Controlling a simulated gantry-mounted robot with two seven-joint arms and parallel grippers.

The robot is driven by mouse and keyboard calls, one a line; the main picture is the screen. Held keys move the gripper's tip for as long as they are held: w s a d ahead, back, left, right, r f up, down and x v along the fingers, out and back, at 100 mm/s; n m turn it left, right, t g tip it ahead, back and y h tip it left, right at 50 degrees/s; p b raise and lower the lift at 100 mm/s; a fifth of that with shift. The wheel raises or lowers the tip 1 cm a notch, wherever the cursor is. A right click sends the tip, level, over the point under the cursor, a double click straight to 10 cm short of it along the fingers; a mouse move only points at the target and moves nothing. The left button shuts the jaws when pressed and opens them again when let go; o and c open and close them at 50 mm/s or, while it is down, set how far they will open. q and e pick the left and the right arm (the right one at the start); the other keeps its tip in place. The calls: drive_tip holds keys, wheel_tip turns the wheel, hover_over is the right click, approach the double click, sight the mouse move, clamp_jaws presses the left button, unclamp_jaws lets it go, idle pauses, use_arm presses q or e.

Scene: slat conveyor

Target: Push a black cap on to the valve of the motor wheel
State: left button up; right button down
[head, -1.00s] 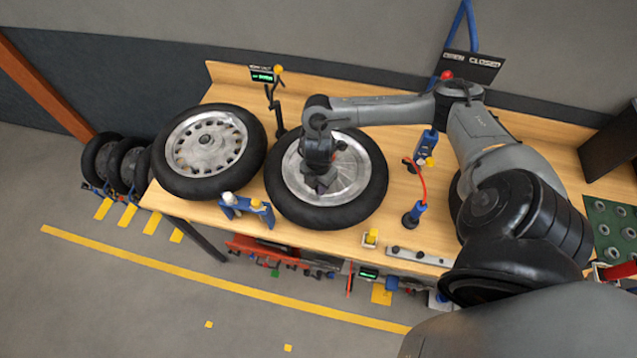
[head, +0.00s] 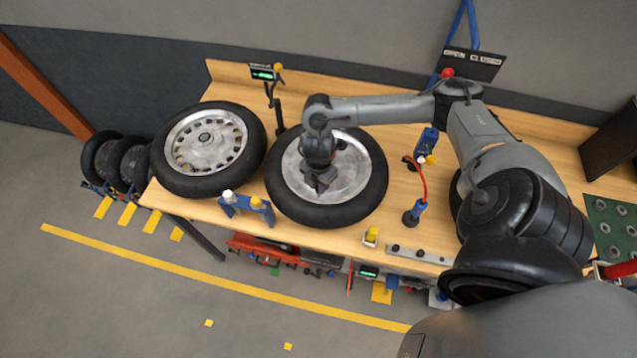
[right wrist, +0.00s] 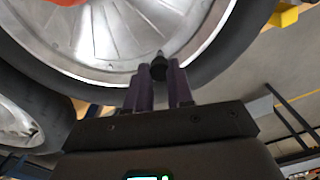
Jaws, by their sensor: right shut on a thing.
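The wheel under my right arm (head: 357,206) lies flat on the wooden bench, with a black tyre and a silver disc face. It fills the upper part of the right wrist view (right wrist: 118,35). I take it as the motor wheel. My right gripper (head: 320,184) is over the near left part of its disc. In the right wrist view the gripper (right wrist: 159,74) is shut on a small black cap (right wrist: 158,70), held at the fingertips beside the inner rim edge. The valve cannot be made out apart from the cap's dark tip. My left gripper is out of view.
A second wheel (head: 257,150) with a slotted silver disc lies at the left. A blue tool with a red hose (head: 414,213) stands right of the wheel.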

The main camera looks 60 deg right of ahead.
drive_tip(key=shift+f+b, duration=0.3)
drive_tip(key=shift+f, duration=0.25)
drive_tip(key=c, duration=0.9)
unclamp_jaws()
drive_tip(key=shift+r, duration=0.15)
wheel_tip(320, 180, up, 4)
drive_tip(key=p, duration=0.4)
drive_tip(key=shift+r+p, duration=0.1)
drive_tip(key=shift+p, duration=0.2)
wheel_tip(320, 180, up, 4)
drive_tip(key=p, duration=0.4)
wheel_tip(320, 180, up, 2)
drive_tip(key=shift+r+p, duration=0.25)
drive_tip(key=shift+p, duration=0.05)
